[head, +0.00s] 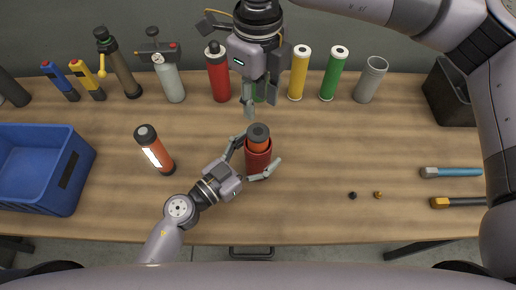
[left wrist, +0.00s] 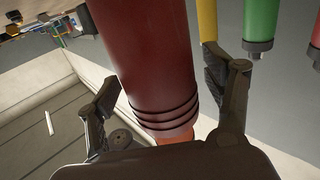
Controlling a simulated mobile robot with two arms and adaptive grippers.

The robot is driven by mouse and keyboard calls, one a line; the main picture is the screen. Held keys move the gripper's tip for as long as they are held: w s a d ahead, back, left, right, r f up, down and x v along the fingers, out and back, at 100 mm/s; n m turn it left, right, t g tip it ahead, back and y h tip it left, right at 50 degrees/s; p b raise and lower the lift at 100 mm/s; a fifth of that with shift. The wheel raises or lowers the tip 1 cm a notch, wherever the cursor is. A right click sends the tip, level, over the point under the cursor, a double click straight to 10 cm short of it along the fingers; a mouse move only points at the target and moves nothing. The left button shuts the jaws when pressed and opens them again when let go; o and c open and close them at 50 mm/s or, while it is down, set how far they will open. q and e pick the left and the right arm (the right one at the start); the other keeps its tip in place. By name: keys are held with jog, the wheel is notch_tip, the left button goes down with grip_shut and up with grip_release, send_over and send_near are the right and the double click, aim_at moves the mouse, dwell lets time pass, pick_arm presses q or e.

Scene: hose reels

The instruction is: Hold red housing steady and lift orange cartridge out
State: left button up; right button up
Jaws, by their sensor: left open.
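The red housing (head: 258,163) stands upright on the table in front of me. The orange cartridge (head: 259,146) sits in it, with its dark cap and a short orange band above the rim. My left gripper (head: 260,150) is open, with one finger on each side of the housing. In the left wrist view the housing (left wrist: 158,55) lies between the spread fingers with gaps beside it, and some orange (left wrist: 172,134) shows at its end. My right gripper (head: 260,107) points down above and just behind the cartridge, its fingers apart and empty.
Another orange cylinder (head: 154,150) with a dark cap and white label stands to the left. A blue crate (head: 75,165) is at the far left. Several cylinders and tools line the back. Two small parts (head: 365,195) and two handled tools (head: 450,172) lie at right.

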aim_at(258, 131)
pick_arm(q)
jog(key=shift+c, duration=0.2)
jog(key=c, duration=1.3)
jog(key=shift+c, duration=0.4)
pick_arm(e)
jog(key=shift+o, duration=0.6)
jog(key=o, duration=0.5)
jog(key=n, duration=0.4)
jog(key=shift+r, duration=0.15)
jog(key=shift+o, duration=0.5)
jog(key=n, duration=0.3)
jog(key=shift+s, duration=0.1)
notch_tip(258, 131, down, 12)
jog(key=shift+r, duration=0.1)
